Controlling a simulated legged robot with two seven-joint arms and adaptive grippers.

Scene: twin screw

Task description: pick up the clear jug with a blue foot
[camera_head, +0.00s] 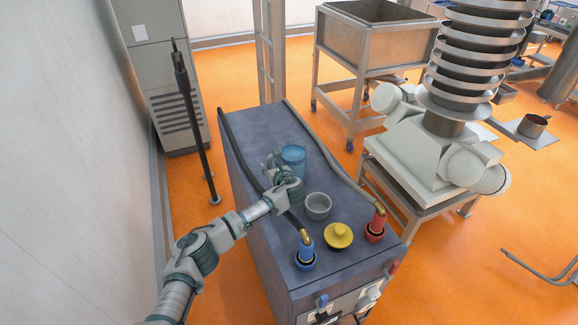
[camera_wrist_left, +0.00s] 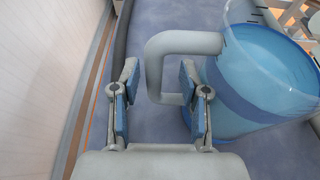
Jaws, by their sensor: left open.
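The clear jug (camera_head: 293,158) with a blue lower part stands upright on the grey-blue cabinet top (camera_head: 262,128). The jug (camera_wrist_left: 258,80) fills the right of the left wrist view, with its grey handle (camera_wrist_left: 183,43) pointing left. My left gripper (camera_head: 272,163) is at the left side of the jug. In the left wrist view my left gripper (camera_wrist_left: 158,88) is open, and the lower end of the handle reaches in between its fingers, close to the right finger. I cannot tell whether they touch. My right gripper is not in view.
A grey bowl (camera_head: 318,206), a yellow knob-like piece (camera_head: 338,236), a blue hose fitting (camera_head: 305,252) and a red hose fitting (camera_head: 377,222) are nearer on the cabinet top. The far part of the top is clear.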

